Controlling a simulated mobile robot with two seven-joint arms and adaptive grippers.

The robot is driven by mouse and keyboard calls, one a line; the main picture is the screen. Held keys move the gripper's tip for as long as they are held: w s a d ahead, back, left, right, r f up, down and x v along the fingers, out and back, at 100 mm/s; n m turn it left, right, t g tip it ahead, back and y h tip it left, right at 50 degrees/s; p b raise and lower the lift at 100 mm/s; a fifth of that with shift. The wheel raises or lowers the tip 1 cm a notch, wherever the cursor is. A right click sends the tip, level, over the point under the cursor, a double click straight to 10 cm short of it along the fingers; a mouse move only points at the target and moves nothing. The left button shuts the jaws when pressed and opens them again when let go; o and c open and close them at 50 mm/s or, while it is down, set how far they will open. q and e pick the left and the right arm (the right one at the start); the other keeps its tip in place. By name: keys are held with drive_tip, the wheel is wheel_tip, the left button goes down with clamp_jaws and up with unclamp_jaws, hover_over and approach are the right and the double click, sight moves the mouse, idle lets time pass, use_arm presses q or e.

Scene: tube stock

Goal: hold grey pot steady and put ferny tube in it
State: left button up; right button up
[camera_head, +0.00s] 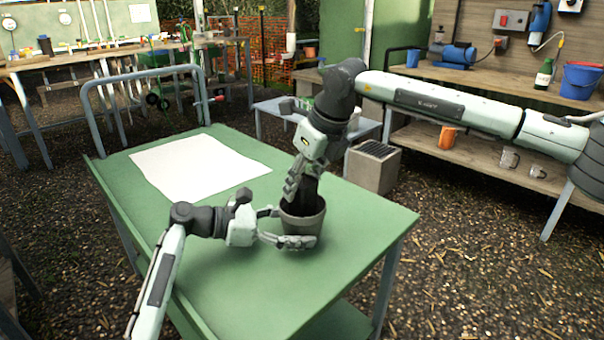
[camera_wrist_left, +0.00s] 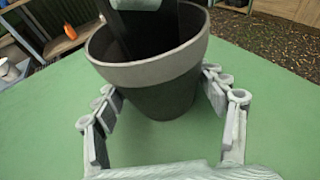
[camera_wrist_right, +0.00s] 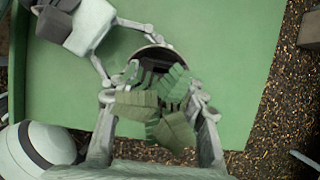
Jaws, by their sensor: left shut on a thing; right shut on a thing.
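The grey pot (camera_head: 302,226) stands upright on the green table, dark with a lighter grey rim band. It fills the upper middle of the left wrist view (camera_wrist_left: 165,75). My left gripper (camera_head: 288,229) is shut around its side, one finger on each side. My right gripper (camera_head: 297,182) points down just above the pot's mouth, shut on the ferny tube. The tube's green leaves (camera_wrist_right: 155,112) spread between the fingers in the right wrist view. In the left wrist view the dark tube (camera_wrist_left: 150,32) reaches down inside the pot; its lower end is hidden by the pot wall.
The green table (camera_head: 235,285) has free room in front of and behind the pot. A white sheet (camera_head: 198,165) lies flat on its far left part. A metal rail (camera_head: 140,75) rises from the table's far end. A grey block (camera_head: 373,166) stands beyond the right edge.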

drive_tip(key=shift+f, duration=1.25)
drive_tip(key=o, duration=1.3)
drive_tip(key=shift+o, duration=0.2)
drive_tip(key=v, duration=1.2)
use_arm(q)
drive_tip(key=o, duration=0.9)
drive_tip(key=shift+o, duration=0.2)
